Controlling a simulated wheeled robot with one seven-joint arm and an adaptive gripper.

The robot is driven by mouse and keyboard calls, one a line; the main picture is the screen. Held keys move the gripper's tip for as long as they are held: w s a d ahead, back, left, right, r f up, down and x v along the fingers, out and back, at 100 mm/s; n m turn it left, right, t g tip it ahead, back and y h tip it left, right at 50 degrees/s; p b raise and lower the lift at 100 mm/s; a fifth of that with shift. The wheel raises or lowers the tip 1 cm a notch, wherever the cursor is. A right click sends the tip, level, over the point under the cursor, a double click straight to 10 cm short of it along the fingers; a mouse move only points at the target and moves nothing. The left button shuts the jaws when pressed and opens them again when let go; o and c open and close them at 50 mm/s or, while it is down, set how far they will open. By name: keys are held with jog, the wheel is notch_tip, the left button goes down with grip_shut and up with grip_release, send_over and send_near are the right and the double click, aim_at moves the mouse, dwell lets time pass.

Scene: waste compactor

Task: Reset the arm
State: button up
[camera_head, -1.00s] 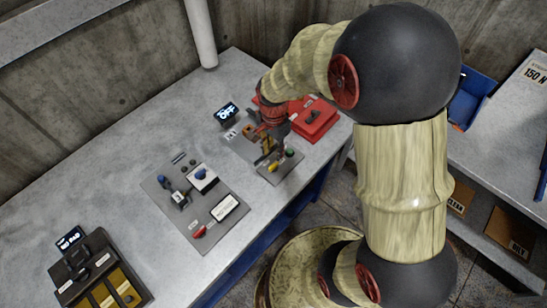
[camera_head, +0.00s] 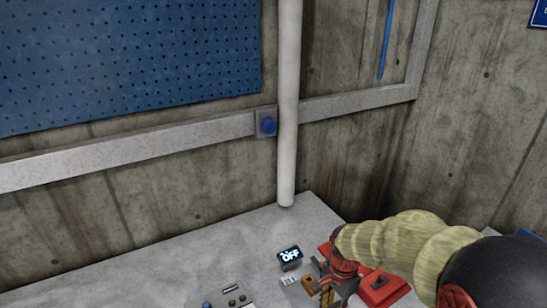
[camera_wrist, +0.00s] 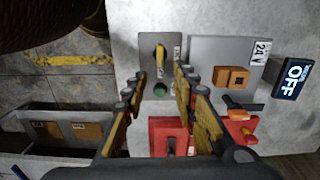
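My gripper (camera_wrist: 159,76) is open in the wrist view, its two yellow-and-black fingers spread apart with nothing between the tips. Beyond the tips is a grey panel (camera_wrist: 147,42) with a yellow handle (camera_wrist: 160,58) and a green button (camera_wrist: 160,90). In the head view my arm reaches in from the lower right. My gripper (camera_head: 327,292) is low over the bench there, partly cut off by the bottom edge.
The grey bench (camera_head: 150,270) holds a small OFF display (camera_head: 290,256) and red boxes (camera_head: 382,287) close to my gripper. A white pipe (camera_head: 287,110) and a wall-mounted blue button (camera_head: 268,125) stand behind. The bench's left part looks clear.

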jog(key=s+a+r+n+t+b, duration=0.1)
jog(key=s+r+n+t+b, duration=0.4)
jog(key=s+r+n, duration=0.7)
jog(key=s+r, duration=0.3)
jog(key=r, duration=0.1)
jog(key=shift+s+a+r+n+t, duration=0.25)
jog(key=shift+a+r+n+t, duration=0.05)
jog(key=shift+a+r, duration=0.05)
